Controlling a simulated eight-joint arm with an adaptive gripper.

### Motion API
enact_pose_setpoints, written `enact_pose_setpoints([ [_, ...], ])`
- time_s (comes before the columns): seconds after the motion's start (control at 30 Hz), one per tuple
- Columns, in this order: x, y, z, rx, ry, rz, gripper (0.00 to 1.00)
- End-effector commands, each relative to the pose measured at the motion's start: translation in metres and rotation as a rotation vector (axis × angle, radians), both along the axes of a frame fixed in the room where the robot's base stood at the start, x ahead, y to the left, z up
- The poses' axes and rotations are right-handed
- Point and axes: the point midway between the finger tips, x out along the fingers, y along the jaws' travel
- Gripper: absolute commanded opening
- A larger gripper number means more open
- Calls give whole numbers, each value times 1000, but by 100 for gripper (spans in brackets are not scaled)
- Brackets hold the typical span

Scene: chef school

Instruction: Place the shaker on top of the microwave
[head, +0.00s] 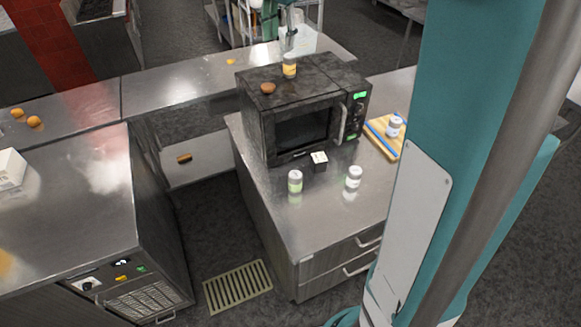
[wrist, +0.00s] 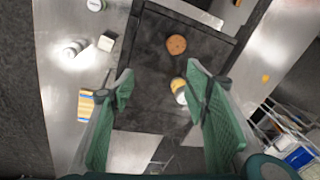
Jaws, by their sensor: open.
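The black microwave (head: 285,90) stands on a steel counter, and its dark top (wrist: 150,60) fills the middle of the wrist view.
A brown round item (head: 267,88) lies on the microwave near the shaker. A cutting board (head: 379,143) with another shaker (head: 394,127) lies to the right. A wire rack stands behind.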

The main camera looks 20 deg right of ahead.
Motion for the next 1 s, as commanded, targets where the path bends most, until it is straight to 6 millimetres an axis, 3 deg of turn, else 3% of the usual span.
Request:
enact_pose_setpoints([
  [0.53,-106,54,5,-81,-100,310,47],
  [1.0,-198,91,-14,-169,-182,569,47],
])
